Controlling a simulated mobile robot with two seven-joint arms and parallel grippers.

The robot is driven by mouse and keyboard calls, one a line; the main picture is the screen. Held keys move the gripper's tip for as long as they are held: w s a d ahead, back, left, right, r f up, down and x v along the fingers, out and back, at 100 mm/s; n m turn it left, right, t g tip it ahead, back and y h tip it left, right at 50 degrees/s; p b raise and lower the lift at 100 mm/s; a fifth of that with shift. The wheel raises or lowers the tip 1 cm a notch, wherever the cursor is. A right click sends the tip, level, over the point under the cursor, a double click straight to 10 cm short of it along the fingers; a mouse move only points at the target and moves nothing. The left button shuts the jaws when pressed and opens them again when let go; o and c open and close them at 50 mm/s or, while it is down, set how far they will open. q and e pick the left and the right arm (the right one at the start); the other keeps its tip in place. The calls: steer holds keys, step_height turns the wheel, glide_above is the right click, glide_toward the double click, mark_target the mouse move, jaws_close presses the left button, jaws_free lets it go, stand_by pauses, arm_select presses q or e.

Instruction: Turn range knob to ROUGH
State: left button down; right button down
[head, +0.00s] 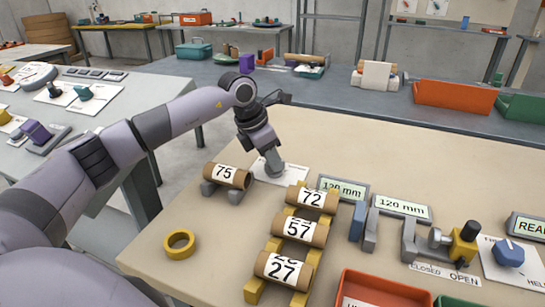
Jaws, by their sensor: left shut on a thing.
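My left gripper (271,168) reaches down onto a small white plate (296,177) at the back left of the tan table. It is shut on a knob standing on that plate, which I take to be the range knob. The gripper hides most of the knob, and I cannot read the plate's markings or tell where the knob points. My right gripper is not in view.
Cardboard tubes marked 75 (226,175), 72 (312,199), 57 and 27 rest on holders close by. A yellow ring (179,243) lies at the front left.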

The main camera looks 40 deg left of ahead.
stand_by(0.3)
arm_select(q)
steer(key=c, duration=1.1)
jaws_free()
steer(key=v, duration=0.7)
steer(key=shift+r, duration=0.1)
